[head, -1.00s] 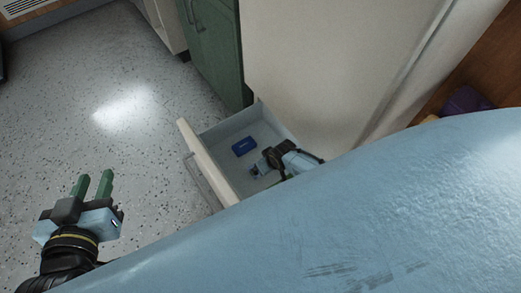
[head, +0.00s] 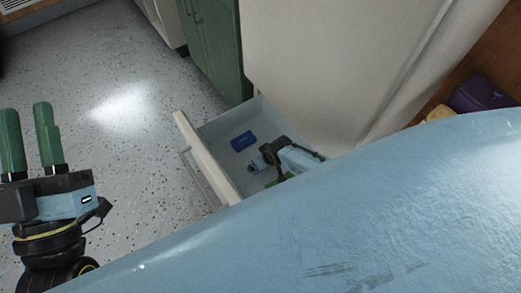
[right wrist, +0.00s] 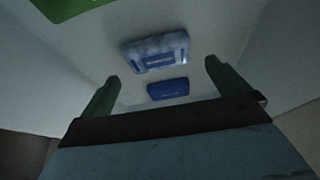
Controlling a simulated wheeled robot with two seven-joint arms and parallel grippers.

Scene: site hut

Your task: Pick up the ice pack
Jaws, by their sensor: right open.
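A small dark blue pack with a label, seemingly the ice pack (head: 243,141), lies flat on the floor of the open drawer (head: 181,130) in the head view. In the right wrist view the right gripper (right wrist: 162,72) is open and empty. Between and beyond its fingers show a mottled blue pack (right wrist: 157,53) and a darker blue labelled one (right wrist: 167,89); I cannot tell which matches the head view's. My left gripper (head: 26,108) is open and empty over the floor.
The drawer's walls enclose the right gripper. A green cabinet (head: 215,45) stands behind. Speckled floor (head: 110,70) is clear at left.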

